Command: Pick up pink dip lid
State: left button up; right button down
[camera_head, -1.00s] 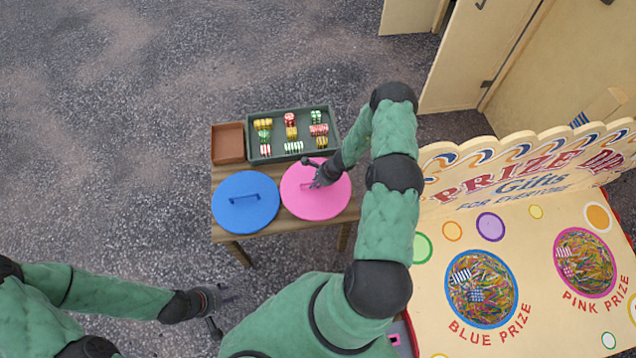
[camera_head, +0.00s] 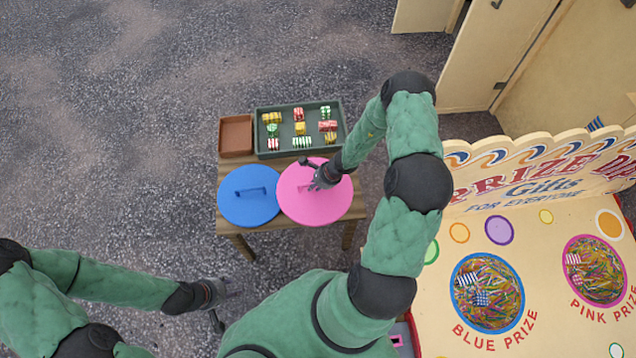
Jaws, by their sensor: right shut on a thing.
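The pink dip lid (camera_head: 315,207) is a round pink disc on the wooden table (camera_head: 232,226), with a handle on top. My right gripper (camera_head: 314,183) is over the lid's middle, shut on its handle, which is mostly hidden by the fingers. The lid looks level; I cannot tell whether it is clear of the table. My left gripper (camera_head: 226,304) is apart from the table at the lower left, with its fingers spread and empty.
A blue lid (camera_head: 247,209) lies just left of the pink one. Behind them are a brown tray (camera_head: 235,136) and a green tray (camera_head: 342,116) with several wrapped sweets. The prize dip stall (camera_head: 440,306) stands to the right, with two round openings. Open ground lies left.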

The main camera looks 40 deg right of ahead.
aim_at(308, 203)
jog(key=shift+s+a+r+b, duration=0.2)
jog(key=shift+s+a+r, duration=0.25)
jog(key=shift+a, duration=0.4)
jog(key=shift+s+a+r+b, duration=0.2)
jog(key=shift+s+a+r, duration=0.2)
jog(key=shift+a, duration=0.5)
jog(key=shift+s+a+r+b, duration=0.2)
jog(key=shift+s+a+r, duration=0.2)
jog(key=shift+a, duration=0.45)
